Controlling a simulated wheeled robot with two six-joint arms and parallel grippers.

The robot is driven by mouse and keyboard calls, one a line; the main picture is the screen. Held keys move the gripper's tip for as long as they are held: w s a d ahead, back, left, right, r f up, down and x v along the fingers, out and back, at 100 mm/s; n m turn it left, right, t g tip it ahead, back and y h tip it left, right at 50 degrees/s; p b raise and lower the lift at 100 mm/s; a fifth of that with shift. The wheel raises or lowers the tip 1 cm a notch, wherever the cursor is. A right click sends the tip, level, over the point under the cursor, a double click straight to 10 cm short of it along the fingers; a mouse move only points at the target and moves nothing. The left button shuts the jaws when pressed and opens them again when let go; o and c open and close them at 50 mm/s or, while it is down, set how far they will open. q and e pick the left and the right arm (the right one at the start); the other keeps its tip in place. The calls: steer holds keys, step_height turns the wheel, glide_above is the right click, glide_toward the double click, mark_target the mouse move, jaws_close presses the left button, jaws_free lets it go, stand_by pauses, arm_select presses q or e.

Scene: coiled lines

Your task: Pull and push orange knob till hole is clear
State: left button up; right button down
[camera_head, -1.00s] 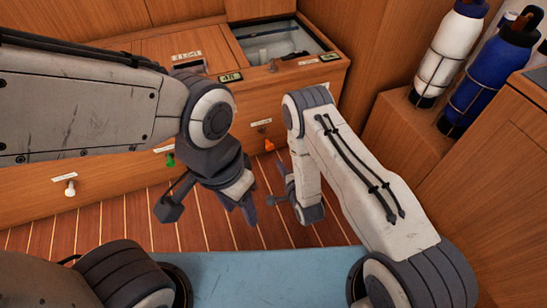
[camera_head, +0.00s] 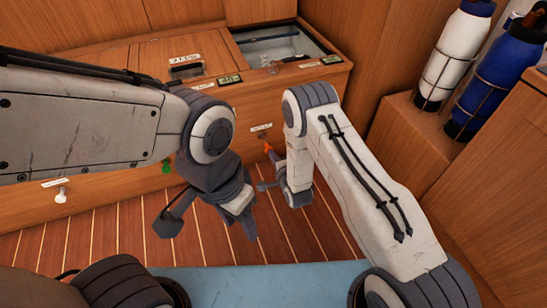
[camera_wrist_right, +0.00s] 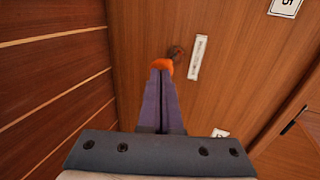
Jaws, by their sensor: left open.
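The orange knob (camera_head: 267,147) is on the front of the wooden cabinet, below a small white label (camera_head: 261,127). In the right wrist view the knob (camera_wrist_right: 161,64) is at the tips of my right gripper's fingers, which are close together on it. A dark round spot (camera_wrist_right: 176,52) shows on the panel just beside the knob; I cannot tell how clear the hole is. My right gripper (camera_head: 274,159) reaches to the knob in the head view. My left gripper (camera_head: 250,220) is open and empty, pointing down above the floor, away from the cabinet front.
A green knob (camera_head: 166,167) and a white knob (camera_head: 61,196) are farther left on the cabinet front. A recessed bin (camera_head: 280,45) opens in the cabinet top. White (camera_head: 455,52) and blue (camera_head: 497,80) bottles stand in racks at right. The plank floor (camera_head: 110,235) is clear.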

mark_target(269, 148)
steer(key=w, duration=0.2)
steer(key=w+a, duration=0.1)
steer(key=w, duration=0.1)
steer(key=shift+w+a, duration=0.15)
arm_select(q)
steer(key=shift+w+d+r, duration=0.1)
steer(key=shift+w+r, duration=0.05)
steer(key=shift+w, duration=0.25)
arm_select(e)
steer(key=shift+w+a+r, duration=0.1)
steer(key=shift+w, duration=0.15)
